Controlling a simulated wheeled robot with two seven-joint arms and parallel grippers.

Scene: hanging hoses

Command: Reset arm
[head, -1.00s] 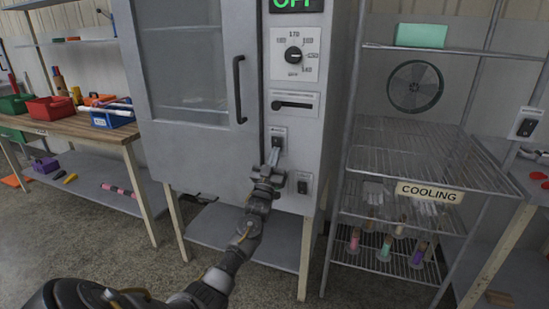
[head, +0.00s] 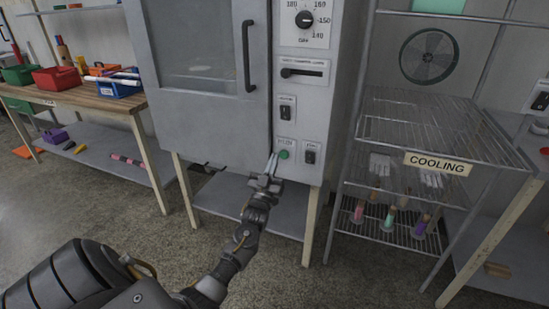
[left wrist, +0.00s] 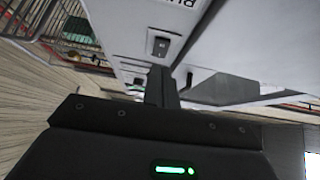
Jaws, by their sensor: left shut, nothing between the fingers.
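My left gripper (head: 273,164) is shut and empty in front of the lower right part of a grey oven cabinet (head: 225,140). Its tips are beside a small green button (head: 284,155), and I cannot tell whether they touch it. A black rocker switch (head: 286,111) is above the button, and another switch (head: 310,156) is to its right. In the left wrist view the shut fingers (left wrist: 161,88) point at the grey panel, with a dark switch (left wrist: 160,46) just beyond them. My right gripper is not in view.
A wire rack (head: 435,140) with a COOLING sign (head: 437,163) stands to the right, with gloves and several small coloured items. A wooden bench (head: 75,100) with coloured bins is on the left. The oven handle (head: 248,55) is above left of my gripper. Floor in front is clear.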

